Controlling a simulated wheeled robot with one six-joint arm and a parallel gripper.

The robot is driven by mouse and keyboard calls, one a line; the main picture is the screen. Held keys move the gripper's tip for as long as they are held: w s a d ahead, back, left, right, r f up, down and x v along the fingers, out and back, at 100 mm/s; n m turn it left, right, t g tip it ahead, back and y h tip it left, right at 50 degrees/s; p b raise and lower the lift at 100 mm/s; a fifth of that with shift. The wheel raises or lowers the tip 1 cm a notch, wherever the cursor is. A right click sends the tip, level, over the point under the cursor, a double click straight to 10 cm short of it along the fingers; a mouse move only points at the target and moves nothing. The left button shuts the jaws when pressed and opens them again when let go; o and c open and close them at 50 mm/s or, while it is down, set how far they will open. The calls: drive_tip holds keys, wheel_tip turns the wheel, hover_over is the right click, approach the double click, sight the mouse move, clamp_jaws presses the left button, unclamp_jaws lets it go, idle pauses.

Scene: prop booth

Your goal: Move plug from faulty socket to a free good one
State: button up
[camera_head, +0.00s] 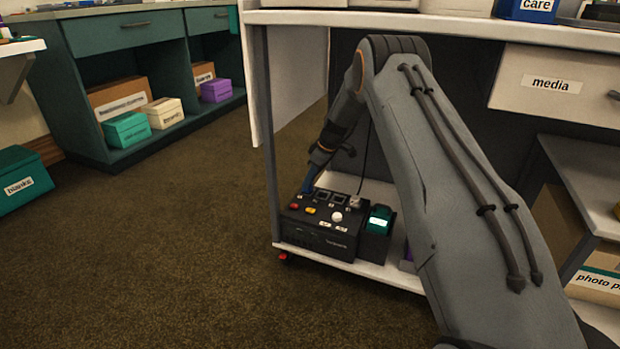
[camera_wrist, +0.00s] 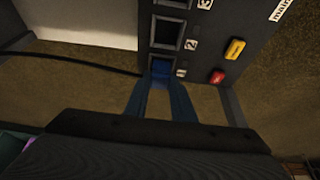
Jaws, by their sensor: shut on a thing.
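A black power box (camera_head: 318,240) with a row of numbered sockets sits on a low white shelf under the counter. My gripper (camera_head: 309,186) reaches down to the left end of this row. In the wrist view its blue fingers (camera_wrist: 160,88) are shut on a blue plug (camera_wrist: 160,68). The plug is at the socket marked 1; how deep it sits is hard to tell. Socket 2 (camera_wrist: 166,34) beside it looks empty and dark. Socket 3 (camera_wrist: 172,3) is partly cut off at the top edge. A pale plug-like piece (camera_head: 355,203) is at the row's right end.
The box top has a red button (camera_wrist: 217,77), a yellow button (camera_wrist: 235,48) and a white knob (camera_head: 337,217). A teal-topped item (camera_head: 380,217) stands right of the box. A black cable (camera_wrist: 70,62) runs left from the plug area. The counter (camera_head: 440,25) overhangs; carpet lies open at left.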

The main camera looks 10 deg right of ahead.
drive_tip(key=shift+f, duration=0.65)
drive_tip(key=shift+f, duration=0.15)
drive_tip(key=o, duration=1.1)
drive_tip(key=shift+o, duration=0.2)
drive_tip(key=p+v, duration=0.3)
drive_tip(key=v, duration=0.4)
drive_tip(key=shift+r, duration=0.35)
drive_tip(key=shift+s+d, duration=0.15)
drive_tip(key=shift+s, duration=0.05)
